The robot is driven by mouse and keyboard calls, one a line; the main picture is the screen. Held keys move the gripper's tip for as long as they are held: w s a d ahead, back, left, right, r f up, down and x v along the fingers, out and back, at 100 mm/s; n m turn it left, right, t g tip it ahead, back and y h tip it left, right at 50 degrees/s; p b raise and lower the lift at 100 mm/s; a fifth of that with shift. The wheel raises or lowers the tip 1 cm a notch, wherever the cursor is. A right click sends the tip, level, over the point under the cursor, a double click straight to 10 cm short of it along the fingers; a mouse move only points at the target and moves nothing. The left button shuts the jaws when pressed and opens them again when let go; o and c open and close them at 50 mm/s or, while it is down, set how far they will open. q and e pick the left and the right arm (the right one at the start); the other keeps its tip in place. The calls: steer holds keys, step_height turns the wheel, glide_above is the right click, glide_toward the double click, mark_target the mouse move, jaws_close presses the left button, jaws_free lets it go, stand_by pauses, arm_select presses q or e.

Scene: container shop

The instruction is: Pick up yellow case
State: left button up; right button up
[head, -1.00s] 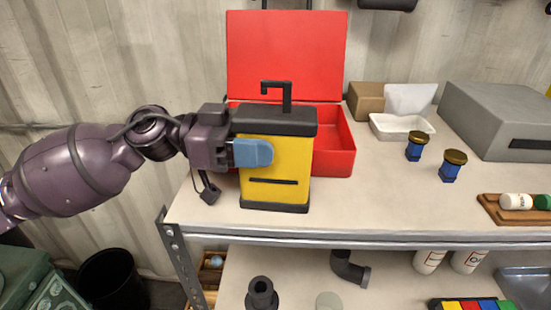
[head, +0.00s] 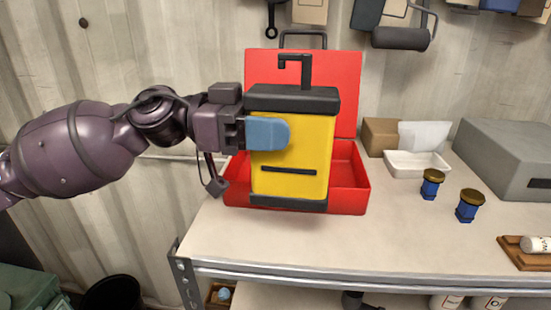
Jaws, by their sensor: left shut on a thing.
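The yellow case (head: 300,160) has a black top, a black base and a black hook-shaped handle. It is upright in the middle of the head view, in front of the open red box (head: 350,190). My left gripper (head: 268,133) reaches in from the left and is shut on the case's upper left part, with a blue fingertip over its front face. The case's base appears raised above the bench top (head: 320,240). The case hides much of the red box. My right gripper is not in view.
Two blue jars with brown lids (head: 432,184) stand to the right. Behind them are a white tray (head: 415,164), a cardboard box (head: 380,136) and a grey case (head: 505,155). Tools hang on the wall above, including a roller (head: 400,38).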

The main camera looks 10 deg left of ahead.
arm_select(q)
step_height(320, 180, up, 12)
steer(key=shift+f, duration=0.1)
stand_by(0.5)
